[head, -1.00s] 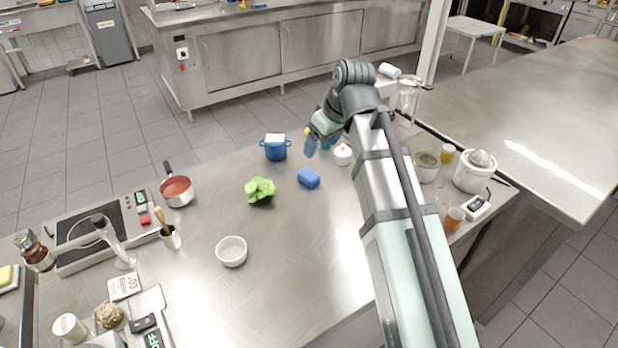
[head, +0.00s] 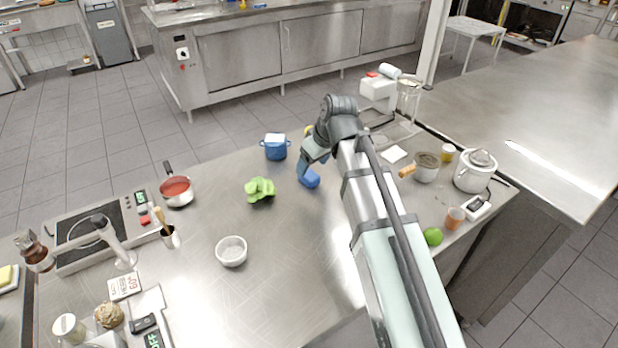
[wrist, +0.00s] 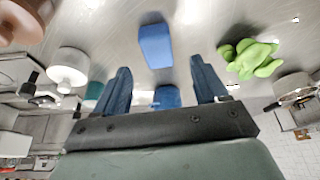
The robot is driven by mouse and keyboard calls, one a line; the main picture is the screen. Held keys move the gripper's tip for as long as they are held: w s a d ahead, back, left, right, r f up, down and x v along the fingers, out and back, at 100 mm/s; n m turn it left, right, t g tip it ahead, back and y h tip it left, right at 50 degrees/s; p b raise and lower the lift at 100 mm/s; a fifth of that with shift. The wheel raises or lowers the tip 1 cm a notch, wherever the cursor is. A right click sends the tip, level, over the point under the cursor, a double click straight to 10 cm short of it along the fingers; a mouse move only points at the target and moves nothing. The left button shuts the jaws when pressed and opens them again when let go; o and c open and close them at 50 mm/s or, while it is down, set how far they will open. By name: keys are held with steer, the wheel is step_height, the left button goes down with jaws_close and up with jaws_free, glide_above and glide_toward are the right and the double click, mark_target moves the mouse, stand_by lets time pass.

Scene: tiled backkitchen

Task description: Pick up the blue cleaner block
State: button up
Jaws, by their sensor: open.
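The blue cleaner block (head: 311,181) lies on the steel worktop (head: 290,270), right of the crumpled green cloth (head: 260,189). My gripper (head: 303,171) is beside and just above it in the head view, partly covering the block's upper side. In the wrist view, the block (wrist: 155,46) lies beyond the fingertips, about in line with the gap between them. My gripper's two blue fingers (wrist: 160,66) are spread apart, with nothing held between them. The green cloth (wrist: 250,58) is to the right there.
A blue pot (head: 276,147) stands behind the block. A white bowl (head: 231,251) and a red pan (head: 176,190) stand to the left. A white rice cooker (head: 474,172) and a green fruit (head: 432,236) are to the right. The worktop in front of the block is clear.

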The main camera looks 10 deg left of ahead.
mark_target(309, 173)
steer(key=shift+d+x, duration=0.15)
steer(key=shift+x, duration=0.95)
steer(key=shift+d+x, duration=0.1)
steer(key=shift+x, duration=1)
steer(key=shift+f, duration=0.15)
steer(key=c, duration=1.2)
